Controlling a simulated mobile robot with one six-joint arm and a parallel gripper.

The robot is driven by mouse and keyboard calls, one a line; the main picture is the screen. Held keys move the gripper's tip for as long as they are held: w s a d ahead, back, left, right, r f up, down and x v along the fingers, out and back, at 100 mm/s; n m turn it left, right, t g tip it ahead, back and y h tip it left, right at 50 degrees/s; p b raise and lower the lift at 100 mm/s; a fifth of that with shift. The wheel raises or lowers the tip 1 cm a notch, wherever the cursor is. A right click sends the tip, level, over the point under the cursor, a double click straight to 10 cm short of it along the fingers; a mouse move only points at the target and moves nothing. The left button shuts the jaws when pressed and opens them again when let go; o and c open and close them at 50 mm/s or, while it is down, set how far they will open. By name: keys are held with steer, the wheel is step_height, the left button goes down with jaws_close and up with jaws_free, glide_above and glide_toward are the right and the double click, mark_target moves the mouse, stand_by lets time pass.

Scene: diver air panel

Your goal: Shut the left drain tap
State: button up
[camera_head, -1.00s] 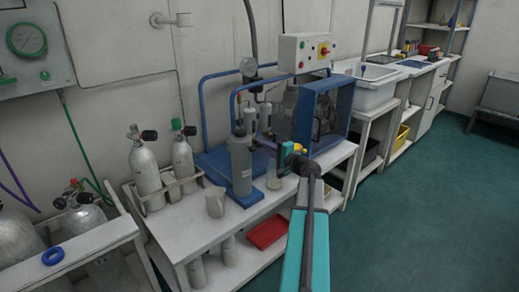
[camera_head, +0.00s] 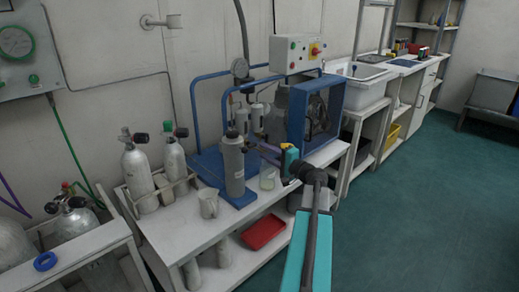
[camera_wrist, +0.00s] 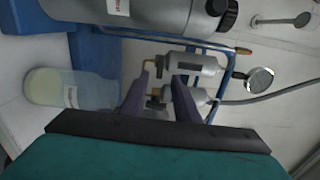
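Two small grey filter housings hang side by side on the compressor frame; the left one (camera_wrist: 190,65) is the upper in the turned wrist view, the right one (camera_wrist: 187,98) is below it. The left drain tap (camera_wrist: 148,65) is a small brass fitting with a dark handle at the left housing's lower end. The right drain tap (camera_wrist: 153,102) sits near it. My gripper (camera_wrist: 162,85) is open, its two purple fingers spread with the taps in view between and beyond them. In the head view my gripper (camera_head: 270,152) is before the housings. The handle's exact angle is unclear.
A large grey cylinder (camera_head: 233,165) stands left of my gripper, close to the housings. A glass jar (camera_head: 267,180) stands below on the white bench (camera_head: 178,228), with a beaker (camera_head: 208,204) farther left. A blue-framed compressor (camera_head: 318,110) is to the right.

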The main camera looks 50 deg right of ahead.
steer(key=s, duration=0.7)
steer(key=shift+s+a+p, duration=0.25)
steer(key=shift+s+p, duration=0.05)
steer(key=shift+s, duration=0.1)
